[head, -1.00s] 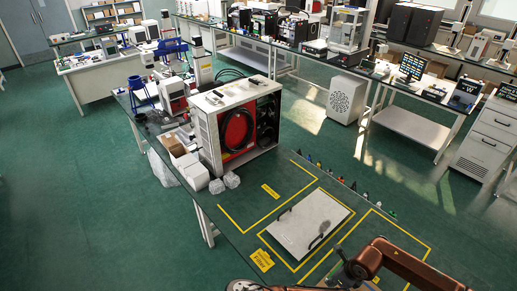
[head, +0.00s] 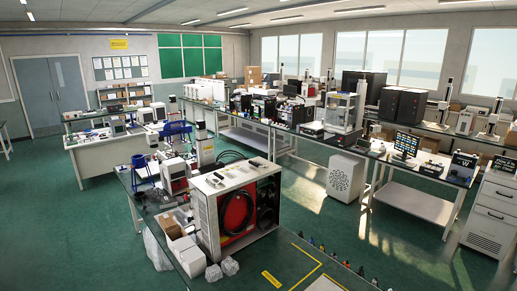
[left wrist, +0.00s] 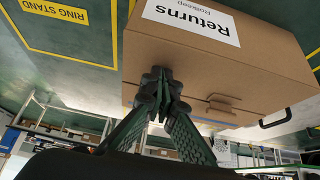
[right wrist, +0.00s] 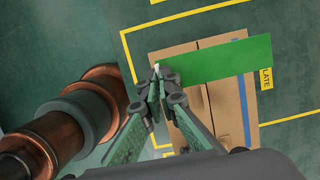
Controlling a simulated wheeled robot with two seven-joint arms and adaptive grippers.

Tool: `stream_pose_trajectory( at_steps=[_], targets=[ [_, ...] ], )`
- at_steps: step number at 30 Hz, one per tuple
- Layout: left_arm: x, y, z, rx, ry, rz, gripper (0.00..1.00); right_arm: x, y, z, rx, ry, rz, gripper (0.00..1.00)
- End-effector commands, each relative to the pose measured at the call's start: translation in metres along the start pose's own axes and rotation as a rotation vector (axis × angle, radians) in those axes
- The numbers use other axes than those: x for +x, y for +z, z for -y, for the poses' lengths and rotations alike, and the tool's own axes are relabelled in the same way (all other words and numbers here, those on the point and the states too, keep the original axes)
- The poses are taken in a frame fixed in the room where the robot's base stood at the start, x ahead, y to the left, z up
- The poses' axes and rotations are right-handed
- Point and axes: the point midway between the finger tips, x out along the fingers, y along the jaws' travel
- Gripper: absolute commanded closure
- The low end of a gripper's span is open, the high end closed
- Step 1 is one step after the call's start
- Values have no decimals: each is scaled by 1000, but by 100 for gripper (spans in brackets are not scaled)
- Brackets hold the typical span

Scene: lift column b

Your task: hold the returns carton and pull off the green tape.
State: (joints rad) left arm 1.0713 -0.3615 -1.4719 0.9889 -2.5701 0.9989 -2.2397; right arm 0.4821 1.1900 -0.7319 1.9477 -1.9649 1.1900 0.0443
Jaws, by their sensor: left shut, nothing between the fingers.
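The returns carton (left wrist: 215,65) is a brown box with a white "Returns" label, seen in the left wrist view. The right wrist view shows its top (right wrist: 185,52) from above, with a seam and a blue stripe. My left gripper (left wrist: 160,80) is shut and empty at the carton's side; I cannot tell whether it touches. The green tape (right wrist: 220,62) is a wide flat strip slanting across the view above the carton, its right end reaching past the carton's edge. My right gripper (right wrist: 160,78) is shut on the tape's left end. The head view shows neither gripper nor carton.
Yellow lines and a "RING STAND" label (left wrist: 54,11) mark the green tabletop. A dark handle (left wrist: 275,118) shows beside the carton. In the head view, an open white cabinet (head: 208,222) with coiled hose stands on the bench, small boxes to its left.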

Motion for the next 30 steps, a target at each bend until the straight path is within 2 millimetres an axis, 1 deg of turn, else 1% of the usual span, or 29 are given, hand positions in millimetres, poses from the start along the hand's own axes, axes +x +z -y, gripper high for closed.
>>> stream_pose_trajectory(
  at_steps=[1,11,30],
  targets=[
    [2,3,3,-1,-6,6,100,0,0,0,0,0,0,100],
    [1,2,3,0,-6,6,100,-1,0,0,0,0,0,100],
    [-32,-20,1,1,-2,1,100,-12,3,0,0,0,0,100]
  ],
)
